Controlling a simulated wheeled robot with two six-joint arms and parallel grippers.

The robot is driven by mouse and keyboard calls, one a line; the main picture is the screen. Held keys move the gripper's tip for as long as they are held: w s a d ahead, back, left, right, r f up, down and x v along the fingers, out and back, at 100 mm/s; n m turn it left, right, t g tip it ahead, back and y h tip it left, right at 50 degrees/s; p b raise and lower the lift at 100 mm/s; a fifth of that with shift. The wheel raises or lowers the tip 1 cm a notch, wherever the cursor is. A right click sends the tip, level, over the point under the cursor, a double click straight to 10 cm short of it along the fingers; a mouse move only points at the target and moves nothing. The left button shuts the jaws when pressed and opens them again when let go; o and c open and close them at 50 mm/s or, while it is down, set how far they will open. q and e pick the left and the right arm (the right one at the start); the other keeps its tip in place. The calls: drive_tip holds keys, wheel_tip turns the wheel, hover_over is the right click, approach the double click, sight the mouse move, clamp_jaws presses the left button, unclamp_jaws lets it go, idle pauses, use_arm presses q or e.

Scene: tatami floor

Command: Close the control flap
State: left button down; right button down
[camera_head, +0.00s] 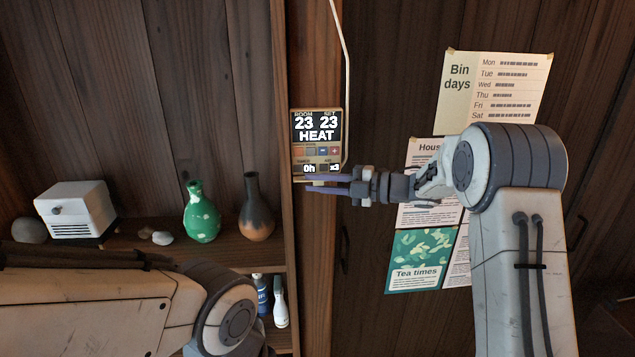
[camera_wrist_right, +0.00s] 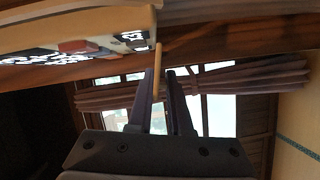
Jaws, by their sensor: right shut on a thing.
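The control panel (camera_head: 296,150) is a small beige unit on the wooden post. Its screen reads room 23, set 23, HEAT, with a row of buttons and small readouts below. My right gripper (camera_head: 322,184) reaches in from the right at its bottom edge. In the right wrist view the panel (camera_wrist_right: 100,30) is at upper left, seen edge-on. The flap (camera_wrist_right: 158,62) is a thin beige strip sticking out from it, with its end between the fingers of my right gripper (camera_wrist_right: 163,88), which is shut on it. The buttons are uncovered. My left gripper is out of view.
A pale cable (camera_head: 346,70) runs down beside the panel. Shelves at left hold a green vase (camera_head: 202,215), a dark vase (camera_head: 256,215) and a white box (camera_head: 76,210). Paper notices (camera_head: 495,85) hang on the right wall.

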drive_tip(key=m+p, duration=0.1)
drive_tip(key=p, duration=0.2)
drive_tip(key=r+m+g+h+p, duration=0.1)
drive_tip(key=m+p, duration=0.2)
drive_tip(key=p, duration=0.2)
drive_tip(key=shift+w+r+g+h+p, duration=0.15)
drive_tip(key=shift+r+g+h+p, duration=0.15)
drive_tip(key=shift+r+g, duration=0.1)
drive_tip(key=shift+w+f+m+g+p, duration=0.1)
drive_tip(key=shift+m+g+p, duration=0.2)
drive_tip(key=shift+m+p, duration=0.45)
drive_tip(key=c, duration=1)
unclamp_jaws()
drive_tip(key=shift+o, duration=0.5)
drive_tip(key=b+v, duration=0.4)
drive_tip(key=v, duration=0.6)
drive_tip(key=shift+d, duration=0.3)
